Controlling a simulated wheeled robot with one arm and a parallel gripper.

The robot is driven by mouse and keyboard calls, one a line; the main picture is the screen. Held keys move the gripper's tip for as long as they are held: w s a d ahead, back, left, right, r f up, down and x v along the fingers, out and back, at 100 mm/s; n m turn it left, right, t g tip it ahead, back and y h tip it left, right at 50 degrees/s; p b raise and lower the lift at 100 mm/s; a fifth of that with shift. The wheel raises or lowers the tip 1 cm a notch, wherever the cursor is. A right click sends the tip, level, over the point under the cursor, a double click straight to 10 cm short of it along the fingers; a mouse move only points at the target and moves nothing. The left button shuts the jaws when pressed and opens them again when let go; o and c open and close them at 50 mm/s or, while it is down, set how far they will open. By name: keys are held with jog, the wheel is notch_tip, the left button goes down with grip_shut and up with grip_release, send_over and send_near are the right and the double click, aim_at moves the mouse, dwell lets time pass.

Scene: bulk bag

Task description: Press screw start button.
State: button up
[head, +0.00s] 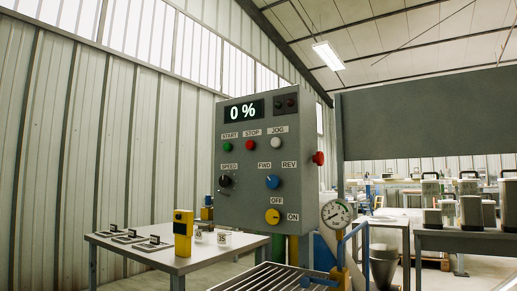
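The grey control panel (240,190) stands upright in the middle of the head view. Its green button (228,147) sits under the label START at the panel's left. A red button (250,145) under STOP and a white button (275,143) under JOG are to its right. The display (244,111) above reads 0 %. Which of these labels concerns the screw cannot be told from the text in view. My gripper is not in view.
The panel also bears a black SPEED knob (225,181), a blue FWD/REV knob (272,182), a yellow OFF/ON knob (272,216) and a red side button (318,158). A grey table (150,258) stands left, a gauge (336,213) right, a slatted rack (265,278) in front.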

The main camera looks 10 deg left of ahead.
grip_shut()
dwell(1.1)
